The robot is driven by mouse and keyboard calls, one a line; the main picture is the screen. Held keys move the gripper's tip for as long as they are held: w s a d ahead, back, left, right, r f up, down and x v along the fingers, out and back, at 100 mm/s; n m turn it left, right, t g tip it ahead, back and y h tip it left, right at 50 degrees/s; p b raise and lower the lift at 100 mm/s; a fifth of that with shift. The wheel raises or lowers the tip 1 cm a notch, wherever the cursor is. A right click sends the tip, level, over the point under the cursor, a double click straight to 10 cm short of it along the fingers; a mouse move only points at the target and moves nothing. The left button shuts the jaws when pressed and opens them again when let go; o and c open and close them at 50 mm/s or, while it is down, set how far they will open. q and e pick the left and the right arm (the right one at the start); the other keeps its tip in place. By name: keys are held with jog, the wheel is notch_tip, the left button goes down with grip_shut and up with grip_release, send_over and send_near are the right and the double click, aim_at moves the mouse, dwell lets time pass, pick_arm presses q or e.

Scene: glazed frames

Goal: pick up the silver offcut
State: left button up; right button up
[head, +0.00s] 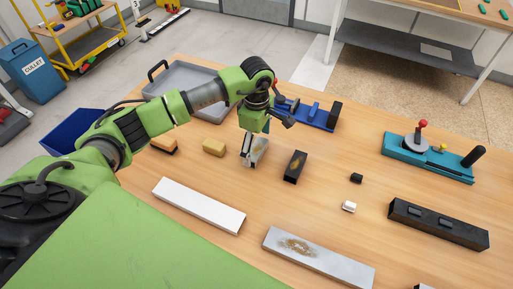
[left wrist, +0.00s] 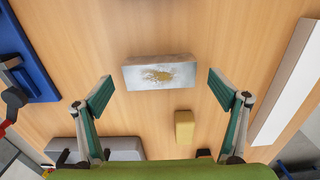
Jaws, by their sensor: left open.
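The silver offcut (head: 260,153) is a short metal block with a yellowish-brown stain on top. It lies on the wooden table, partly hidden by my left gripper (head: 251,143) in the head view. In the left wrist view the silver offcut (left wrist: 143,79) lies crosswise ahead of the gap between the fingers of my left gripper (left wrist: 161,92). The fingers are spread wide and empty, one towards each end of the block. Contact with the block does not show. My right gripper is in neither view.
A dark block (head: 295,167) lies right of the offcut, a yellow block (head: 214,147) left. A white bar (head: 198,205) and a longer stained silver bar (head: 340,267) lie nearer. A grey tray (head: 168,80) and blue fixture (head: 312,115) stand behind.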

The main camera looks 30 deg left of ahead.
pick_arm(q)
jog(key=shift+f, duration=0.7)
jog(key=c, duration=1)
jog(key=shift+r, duration=0.1)
